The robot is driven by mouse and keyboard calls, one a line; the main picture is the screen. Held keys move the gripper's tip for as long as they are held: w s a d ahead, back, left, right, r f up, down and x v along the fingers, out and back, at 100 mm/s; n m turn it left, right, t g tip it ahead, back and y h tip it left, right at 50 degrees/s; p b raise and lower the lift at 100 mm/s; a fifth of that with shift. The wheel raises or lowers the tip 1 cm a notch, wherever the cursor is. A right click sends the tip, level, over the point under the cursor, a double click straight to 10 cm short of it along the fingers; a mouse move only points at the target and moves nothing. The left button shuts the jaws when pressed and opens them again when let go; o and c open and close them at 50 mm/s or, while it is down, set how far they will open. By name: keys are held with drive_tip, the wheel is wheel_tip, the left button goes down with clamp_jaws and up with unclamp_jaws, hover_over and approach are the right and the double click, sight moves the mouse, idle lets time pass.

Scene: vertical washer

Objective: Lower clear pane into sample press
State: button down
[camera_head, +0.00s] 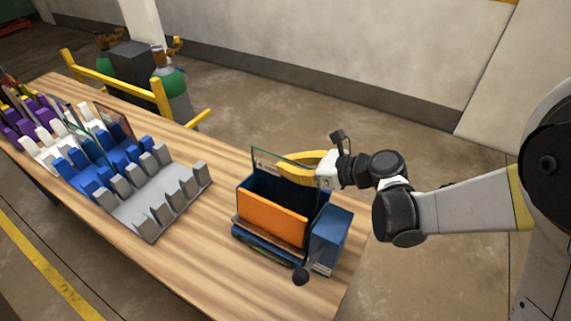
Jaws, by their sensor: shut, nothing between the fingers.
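The sample press (270,219) is a blue box with an orange front plate, near the right end of the table. The clear pane (262,161), with a thin green edge, stands upright at the back of the press and rises above its rim. Its lower part is hidden by the press walls and plate. My gripper (281,164) has yellow fingers and reaches in from the right, above the back of the press. It is shut and empty, with its fingertips at the pane's upper part. I cannot tell whether they touch it.
A black-knobbed lever (300,276) sticks out at the press's front. Left on the wooden table (209,234) stand grey (157,205), blue and white slotted racks, some holding panes. Behind the table are a yellow-railed cart (158,96) and green cylinders. Bare table lies between racks and press.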

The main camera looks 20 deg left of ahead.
drive_tip(key=c, duration=1.5)
unclamp_jaws()
drive_tip(key=shift+c, duration=0.2)
drive_tip(key=shift+f, duration=0.1)
drive_tip(key=shift+r+p, duration=2.65)
drive_tip(key=shift+r, duration=1.45)
